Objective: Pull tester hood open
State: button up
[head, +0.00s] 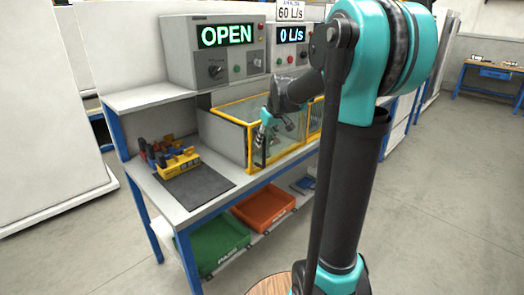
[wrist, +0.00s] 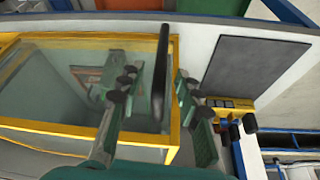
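The tester hood (head: 228,114) is a clear-panelled box with a yellow frame on the workbench; its clear panel and yellow frame also fill the left of the wrist view (wrist: 60,126). A dark bar handle (wrist: 161,75) stands out from the hood's front and shows as a thin upright bar in the head view (head: 260,152). My gripper (head: 266,122) is at the hood's front near the handle. In the wrist view my gripper (wrist: 156,82) has its fingers apart, one on each side of the handle, with gaps visible. Whether either finger touches it is unclear.
A control box (head: 214,50) reads OPEN and another (head: 290,45) reads 0 L/s. A yellow holder (head: 177,164) with tools and a dark mat (head: 195,186) are left of the hood. Green (head: 215,243) and orange (head: 264,208) bins sit below. Open floor lies in front.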

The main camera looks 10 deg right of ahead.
jog(key=x, duration=0.6)
jog(key=shift+f, duration=0.1)
grip_shut()
dwell(0.5)
